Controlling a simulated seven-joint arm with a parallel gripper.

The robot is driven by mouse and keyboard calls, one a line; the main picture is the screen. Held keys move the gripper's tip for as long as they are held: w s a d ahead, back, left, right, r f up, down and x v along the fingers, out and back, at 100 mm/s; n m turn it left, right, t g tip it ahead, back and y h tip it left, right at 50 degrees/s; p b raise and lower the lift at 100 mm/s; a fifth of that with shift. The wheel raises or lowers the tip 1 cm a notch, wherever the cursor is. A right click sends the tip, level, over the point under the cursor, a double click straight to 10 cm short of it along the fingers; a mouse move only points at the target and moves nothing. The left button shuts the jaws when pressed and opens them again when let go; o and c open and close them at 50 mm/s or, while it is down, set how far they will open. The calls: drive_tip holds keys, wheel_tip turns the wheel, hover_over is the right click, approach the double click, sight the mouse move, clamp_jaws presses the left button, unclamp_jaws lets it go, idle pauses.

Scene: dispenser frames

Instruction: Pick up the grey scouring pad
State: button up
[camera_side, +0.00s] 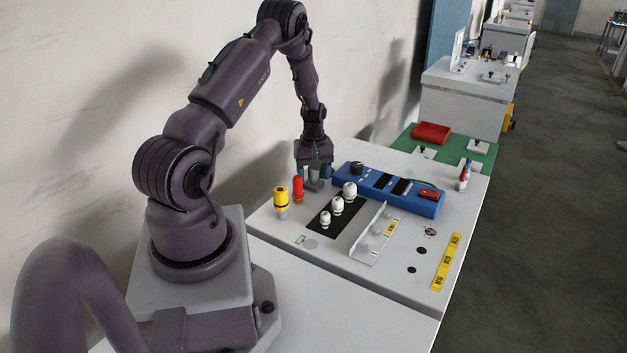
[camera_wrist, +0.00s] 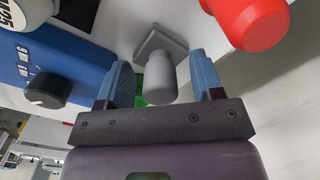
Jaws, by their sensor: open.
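A grey piece (camera_wrist: 159,75), a rounded cylinder on a square plate, is the only thing in view that fits the grey scouring pad; its texture is too small to tell. It shows in the side view (camera_side: 314,185) just under my gripper (camera_side: 315,171). In the wrist view, my gripper (camera_wrist: 160,62) has its two blue fingers apart, one on each side of the grey piece, with a gap on both sides. The gripper is open and holds nothing.
A red-capped piece (camera_side: 298,187) and a yellow one (camera_side: 281,200) stand close to the left. A blue panel (camera_side: 428,205) with a black knob lies to the right. White knobs (camera_side: 350,190) stand on a black strip in front. A clear bracket (camera_side: 368,235) stands nearer.

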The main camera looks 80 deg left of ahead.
drive_tip(key=shift+f, duration=0.1)
drive_tip(key=shift+c, duration=0.2)
drive_tip(key=c, duration=1)
drive_tip(key=shift+r, duration=0.4)
wheel_tip(320, 180, up, 2)
drive_tip(key=shift+r, duration=0.2)
drive_tip(key=s+d+r, duration=0.2)
drive_tip(key=d+r, duration=0.1)
drive_tip(key=s+d+r, duration=0.3)
drive_tip(key=d, duration=0.1)
drive_tip(key=s+d+r, duration=0.3)
drive_tip(key=d, duration=0.1)
drive_tip(key=shift+s+d+r, duration=0.1)
drive_tip(key=shift+d+r, duration=0.05)
drive_tip(key=shift+r, duration=0.25)
